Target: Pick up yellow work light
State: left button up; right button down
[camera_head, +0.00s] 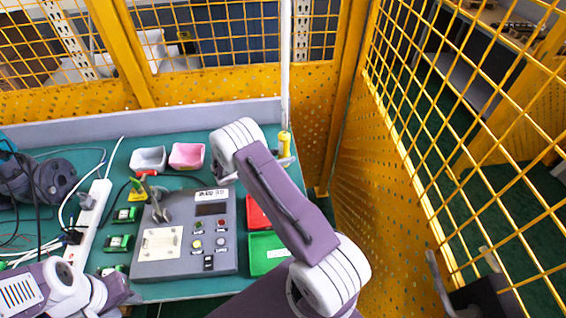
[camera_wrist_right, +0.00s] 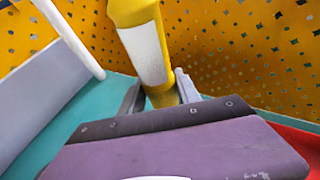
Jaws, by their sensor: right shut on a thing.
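The yellow work light (camera_head: 284,143) stands upright at the back right of the teal table, near the white pole. In the right wrist view the work light (camera_wrist_right: 145,50) is a yellow cylinder with a pale panel on its side. My right gripper (camera_head: 282,162) is at its lower part, one finger on each side, shut on it. The right wrist view shows both fingers (camera_wrist_right: 160,92) around its lower end; its base is hidden behind the gripper. My left gripper (camera_head: 118,292) is low at the left front, away from the light; its fingers cannot be made out.
A grey control box (camera_head: 185,250) fills the middle of the table (camera_head: 125,160). A red bin (camera_head: 257,212) and green bin (camera_head: 267,252) lie right of it; grey (camera_head: 148,158) and pink (camera_head: 187,155) bowls sit behind. A power strip (camera_head: 88,225) is left. Yellow fencing (camera_head: 350,200) borders the right.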

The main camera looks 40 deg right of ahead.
jog(key=s+d+r, duration=0.1)
jog(key=s+r, duration=0.5)
jog(key=s, duration=0.5)
jog(key=shift+s+d+r, duration=0.15)
jog(key=shift+s+r, duration=0.1)
dwell(1.1)
